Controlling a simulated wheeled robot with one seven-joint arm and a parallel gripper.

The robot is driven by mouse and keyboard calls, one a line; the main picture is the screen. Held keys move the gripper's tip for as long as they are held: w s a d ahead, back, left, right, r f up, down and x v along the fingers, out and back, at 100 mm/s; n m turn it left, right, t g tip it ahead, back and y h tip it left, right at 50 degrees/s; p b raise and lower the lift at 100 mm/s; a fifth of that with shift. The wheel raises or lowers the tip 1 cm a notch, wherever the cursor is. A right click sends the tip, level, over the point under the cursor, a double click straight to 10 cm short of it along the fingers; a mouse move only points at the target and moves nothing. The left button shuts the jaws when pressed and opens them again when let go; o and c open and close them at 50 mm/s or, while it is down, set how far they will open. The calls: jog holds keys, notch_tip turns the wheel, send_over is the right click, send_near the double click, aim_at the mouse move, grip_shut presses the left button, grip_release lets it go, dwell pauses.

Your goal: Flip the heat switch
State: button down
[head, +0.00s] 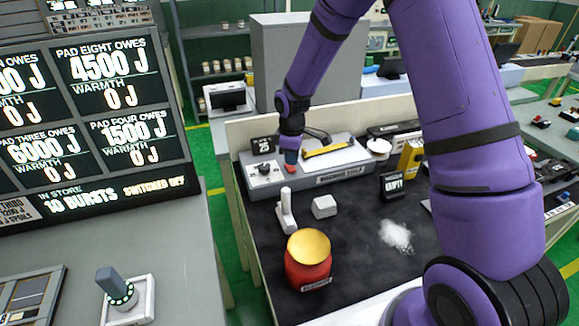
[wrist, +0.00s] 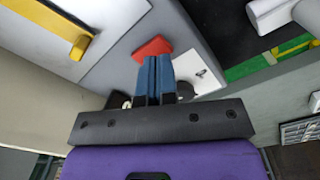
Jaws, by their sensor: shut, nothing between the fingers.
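A grey box-shaped unit (head: 345,172) stands at the back of the black-topped bench, with a small red switch-like piece (head: 291,169) on its top near the left end. In the wrist view the red piece (wrist: 152,48) lies right at my fingertips. My gripper (head: 290,158) points down over it; its blue fingers (wrist: 152,62) are shut together with nothing between them. I cannot tell whether they touch the red piece. A white plate with a black knob (head: 264,169) sits left of it and is partly hidden in the wrist view. No readable label marks the red piece.
A black sign reading 25 (head: 265,146) stands behind the knob. A red jar with a yellow lid (head: 308,258), white stand (head: 286,212), grey block (head: 324,206) and white powder (head: 396,235) are nearer. A lever (head: 115,285) stands on the left bench.

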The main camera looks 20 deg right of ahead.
aim_at(292, 169)
jog(key=shift+f, duration=1.25)
dwell(0.8)
jog(key=shift+r, duration=3.5)
